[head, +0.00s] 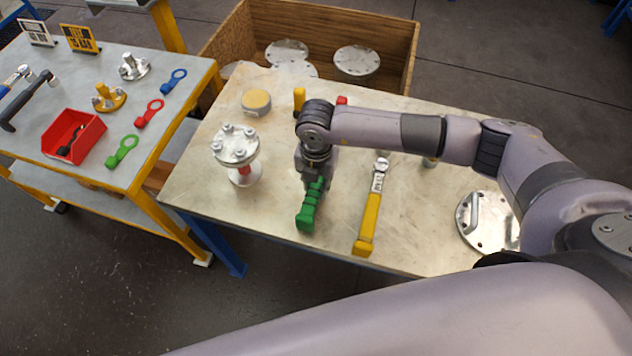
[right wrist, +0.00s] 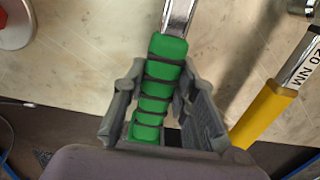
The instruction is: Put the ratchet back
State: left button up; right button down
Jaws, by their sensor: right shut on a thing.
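The ratchet has a ribbed green handle (head: 308,208) and a metal shank. My right gripper (head: 314,180) reaches down over the table and is shut on this handle. In the right wrist view the green handle (right wrist: 160,85) lies between the two grey fingers, and the metal shank (right wrist: 178,16) runs out of the top edge. The ratchet's head is hidden behind my arm in the head view. I cannot tell whether the tool touches the table. My left gripper is not in view.
A yellow-handled torque wrench (head: 369,218) lies just right of the ratchet. A flanged vessel with bolts (head: 238,150) stands at left. A flange with a handle (head: 484,222) lies at right. A wooden crate (head: 240,45) is behind; a side table (head: 185,92) carries a red bin (head: 92,139).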

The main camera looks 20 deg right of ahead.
jog(key=shift+f+b, duration=0.3)
jog(key=shift+f, duration=0.05)
jog(key=c, duration=1.2)
grip_release()
jog(key=shift+o, duration=0.4)
jog(key=o, duration=0.4)
jog(key=shift+r, duration=0.1)
jog(key=shift+r+p, duration=2.55)
jog(key=shift+r, duration=0.95)
jog(key=shift+s+f, duration=0.15)
